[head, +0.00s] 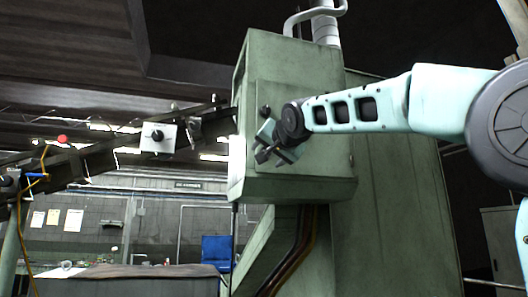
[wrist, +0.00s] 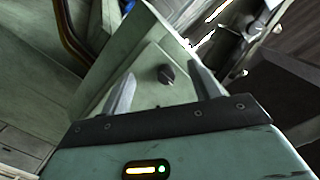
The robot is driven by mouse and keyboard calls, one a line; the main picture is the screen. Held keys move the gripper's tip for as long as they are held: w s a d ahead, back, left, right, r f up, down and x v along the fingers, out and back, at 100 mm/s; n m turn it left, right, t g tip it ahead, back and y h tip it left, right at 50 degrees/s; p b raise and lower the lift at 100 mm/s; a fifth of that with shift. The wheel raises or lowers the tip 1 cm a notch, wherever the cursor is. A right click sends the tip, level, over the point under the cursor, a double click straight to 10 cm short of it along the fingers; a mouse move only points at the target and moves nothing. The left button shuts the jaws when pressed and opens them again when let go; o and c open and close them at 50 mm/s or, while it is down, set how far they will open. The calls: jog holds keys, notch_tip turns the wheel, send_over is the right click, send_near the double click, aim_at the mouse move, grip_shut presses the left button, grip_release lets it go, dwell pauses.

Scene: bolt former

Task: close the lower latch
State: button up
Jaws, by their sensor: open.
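A dark latch knob (wrist: 166,75) sits on the green cabinet face in the wrist view, apparently between the fingers of my gripper (wrist: 162,88). The two grey fingers stand wide apart with nothing between them that I can see held. In the head view my gripper (head: 268,145) is in front of the lower part of the green cabinet door (head: 300,120). A second dark knob (head: 265,111) shows just above my gripper on the same door. The lower latch is largely hidden behind my gripper in the head view; I cannot tell whether the fingers touch it.
Pipes (head: 290,250) run below the cabinet.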

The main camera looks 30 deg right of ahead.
jog(key=shift+m+t+h, duration=0.4)
jog(key=shift+m, duration=0.2)
jog(key=w+d+r+p, duration=0.1)
jog(key=w, duration=0.1)
jog(key=w+d+r+p, duration=0.1)
jog(key=w+d, duration=0.1)
jog(key=w, duration=0.1)
jog(key=w+d+r+p, duration=0.1)
jog(key=w, duration=0.1)
jog(key=shift+w+d+r, duration=0.15)
jog(key=shift+d+r, duration=0.05)
jog(key=shift+r, duration=0.05)
jog(key=shift+m+b, duration=2.35)
jog(key=shift+m, duration=2.95)
